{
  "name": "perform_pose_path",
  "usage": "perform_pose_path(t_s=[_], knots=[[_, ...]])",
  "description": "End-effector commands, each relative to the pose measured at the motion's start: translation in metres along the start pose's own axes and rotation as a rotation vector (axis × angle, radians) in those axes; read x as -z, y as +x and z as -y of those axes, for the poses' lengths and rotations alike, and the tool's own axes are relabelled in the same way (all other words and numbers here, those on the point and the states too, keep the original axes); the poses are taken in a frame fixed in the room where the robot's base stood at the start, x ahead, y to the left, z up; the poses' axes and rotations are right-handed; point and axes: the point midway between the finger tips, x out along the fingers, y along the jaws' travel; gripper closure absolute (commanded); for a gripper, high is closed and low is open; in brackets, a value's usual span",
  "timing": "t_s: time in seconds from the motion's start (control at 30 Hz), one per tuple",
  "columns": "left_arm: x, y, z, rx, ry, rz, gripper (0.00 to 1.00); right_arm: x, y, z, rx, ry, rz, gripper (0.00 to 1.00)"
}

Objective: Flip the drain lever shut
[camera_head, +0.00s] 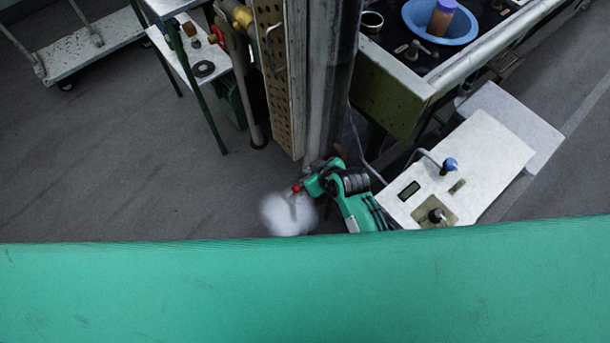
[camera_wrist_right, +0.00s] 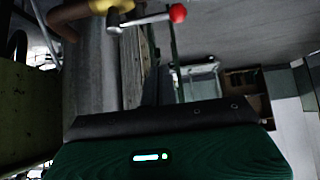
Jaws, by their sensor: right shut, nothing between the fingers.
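The drain lever is a short metal rod with a red ball knob (camera_head: 297,187) low on the grey column, beside my right gripper (camera_head: 320,180). In the right wrist view the lever (camera_wrist_right: 148,19) runs roughly sideways from a brass-yellow fitting (camera_wrist_right: 106,5) on a pipe, with its red knob at the right end. My right gripper is shut and empty, close to the lever; I cannot tell whether it touches it. Its wrist partly hides the valve in the head view. My left gripper is not in view.
A blurred white patch (camera_head: 288,214) lies below the knob. A white control panel (camera_head: 470,165) with knobs stands at the right. A basin bench (camera_head: 390,95) with a blue bowl (camera_head: 440,22) is behind.

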Motion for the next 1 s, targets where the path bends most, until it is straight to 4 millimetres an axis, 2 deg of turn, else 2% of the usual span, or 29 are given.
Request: perform_pose_path(t_s=[0.17,0.73,0.8,1.0], knots=[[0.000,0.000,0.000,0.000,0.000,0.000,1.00,0.000,0.014,0.000,0.001,0.001,0.001,1.00],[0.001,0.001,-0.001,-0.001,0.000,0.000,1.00,0.001,0.101,0.000,0.001,0.001,0.000,1.00],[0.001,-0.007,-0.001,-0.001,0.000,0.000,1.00,-0.011,0.090,0.000,0.000,0.001,0.004,1.00],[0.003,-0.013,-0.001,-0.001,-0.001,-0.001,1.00,-0.029,0.080,0.000,-0.001,0.001,0.001,1.00]])
